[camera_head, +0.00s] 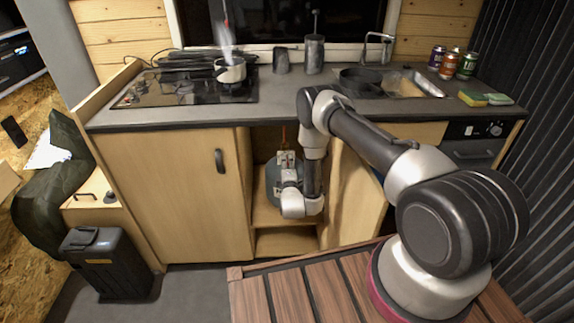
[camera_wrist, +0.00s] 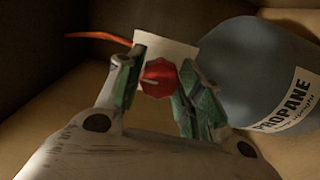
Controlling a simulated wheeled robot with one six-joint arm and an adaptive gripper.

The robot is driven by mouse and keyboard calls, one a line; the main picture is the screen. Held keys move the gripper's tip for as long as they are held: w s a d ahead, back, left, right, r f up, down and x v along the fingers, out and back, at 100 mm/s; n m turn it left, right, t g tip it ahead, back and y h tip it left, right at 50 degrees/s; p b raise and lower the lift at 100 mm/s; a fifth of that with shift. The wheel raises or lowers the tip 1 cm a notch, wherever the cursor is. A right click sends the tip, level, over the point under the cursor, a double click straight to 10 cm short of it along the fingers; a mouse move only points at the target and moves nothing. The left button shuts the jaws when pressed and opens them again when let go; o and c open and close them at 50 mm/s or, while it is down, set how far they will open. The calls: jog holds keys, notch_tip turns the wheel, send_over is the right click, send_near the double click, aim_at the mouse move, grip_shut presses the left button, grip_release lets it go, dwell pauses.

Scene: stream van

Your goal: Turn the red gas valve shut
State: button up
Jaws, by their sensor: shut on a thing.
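The red gas valve (camera_wrist: 158,77) is a small round knob between the two fingers of my gripper (camera_wrist: 157,88) in the wrist view. My gripper is shut on it, with a green-lined fingertip on each side. A pale block sits just behind the knob, and an orange-red hose runs off to the left. A grey propane bottle (camera_wrist: 258,75) with a white label stands to the right. In the head view, my gripper (camera_head: 287,165) is inside the open cupboard in front of the bottle (camera_head: 271,180). The knob is hidden there.
The open cupboard door (camera_head: 352,195) stands to the right of my forearm, and a closed door (camera_head: 180,200) is to the left. Above, the worktop holds a hob (camera_head: 185,92) with a steaming pot (camera_head: 230,70). A wooden slatted surface (camera_head: 290,295) lies in front.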

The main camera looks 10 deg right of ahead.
jog(key=shift+c, duration=0.2)
jog(key=o, duration=1)
jog(key=shift+o, duration=0.2)
jog(key=s+a, duration=0.2)
jog(key=s, duration=1)
